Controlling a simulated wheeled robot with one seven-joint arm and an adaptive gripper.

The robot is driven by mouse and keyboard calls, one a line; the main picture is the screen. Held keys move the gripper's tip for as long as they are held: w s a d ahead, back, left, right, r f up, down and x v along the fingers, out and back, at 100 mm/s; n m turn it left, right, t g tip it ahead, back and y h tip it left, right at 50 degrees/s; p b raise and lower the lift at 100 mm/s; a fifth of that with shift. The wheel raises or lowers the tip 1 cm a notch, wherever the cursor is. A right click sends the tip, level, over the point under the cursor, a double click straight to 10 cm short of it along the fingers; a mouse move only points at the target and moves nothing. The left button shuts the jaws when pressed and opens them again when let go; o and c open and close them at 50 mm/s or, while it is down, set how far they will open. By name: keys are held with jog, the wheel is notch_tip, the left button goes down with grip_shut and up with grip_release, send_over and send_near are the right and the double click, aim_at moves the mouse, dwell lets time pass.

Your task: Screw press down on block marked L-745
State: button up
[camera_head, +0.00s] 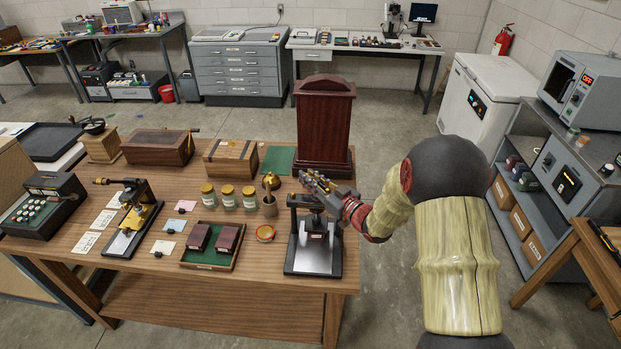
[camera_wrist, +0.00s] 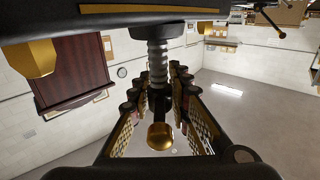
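A black screw press (camera_head: 313,262) stands at the front right of the wooden table. A small dark block (camera_head: 317,224) seems to sit under its crosspiece; no marking on it is legible. My gripper (camera_head: 314,182) is at the top of the press, by its screw. In the wrist view the steel screw (camera_wrist: 157,60) stands between my two patterned fingers, which also show there (camera_wrist: 162,105). A handle bar with a brass knob (camera_wrist: 160,136) lies between them, with visible gaps on both sides of the knob. The fingers look open around the handle; contact farther in is hidden.
A tall dark red cabinet (camera_head: 324,120) stands close behind the press. A black and brass device (camera_head: 128,225) stands farther left.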

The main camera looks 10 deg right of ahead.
aim_at(318, 181)
grip_shut()
jog(key=shift+m+t+h+b, duration=0.3)
jog(key=shift+h+b, duration=0.1)
jog(key=shift+b, duration=0.1)
jog(key=shift+s+d+m+g+h+b, duration=0.1)
jog(key=shift+d+m+g+h+b, duration=0.55)
jog(key=shift+m+h, duration=2.3)
jog(key=shift+s+d+m+g+h+b, duration=0.1)
jog(key=shift+d+m+g+h+b, duration=0.55)
jog(key=shift+m+h, duration=2.3)
jog(key=shift+s+d+m+g+h+b, duration=0.1)
jog(key=shift+d+m+g+h+b, duration=0.9)
jog(key=shift+h, duration=3.5)
jog(key=shift+a+m+p, duration=0.4)
jog(key=shift+m+p, duration=0.1)
jog(key=shift+p, duration=0.1)
jog(key=shift+o, duration=2.3)
grip_release()
